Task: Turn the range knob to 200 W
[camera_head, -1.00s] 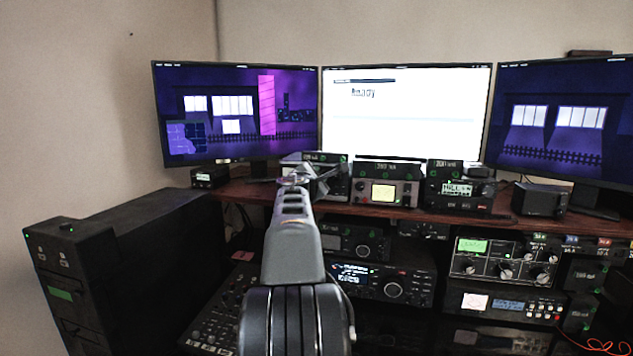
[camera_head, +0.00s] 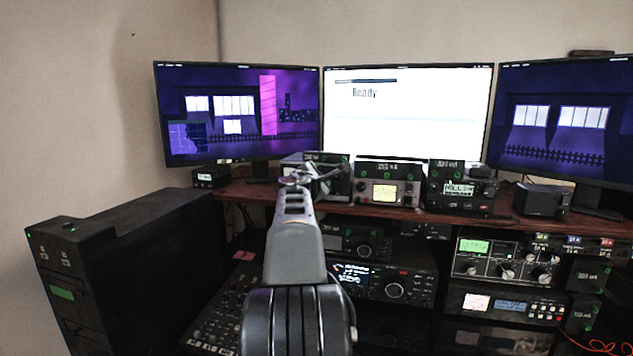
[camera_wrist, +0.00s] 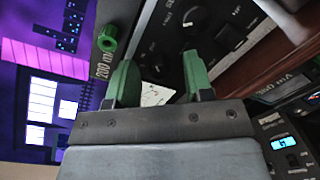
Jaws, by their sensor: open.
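My gripper (camera_head: 312,174) points at the row of small devices on the desk shelf in the head view. In the wrist view my gripper (camera_wrist: 160,82) shows two green fingers, spread apart with nothing held. Behind and beyond them is a dark panel (camera_wrist: 205,65) with several black knobs, one with a pointer mark (camera_wrist: 191,16) and a larger one (camera_wrist: 229,38). A white meter face (camera_wrist: 157,95) shows partly between the fingers. A grey tuner (camera_head: 508,262) with a green-lit meter and several knobs stands at right in the head view. Knob labels are too small to read, so I cannot tell which is the range knob.
Three monitors stand behind the shelf, the white one (camera_head: 408,115) in the middle. A radio (camera_head: 385,283) sits below the shelf. A black cabinet (camera_head: 130,265) stands at left.

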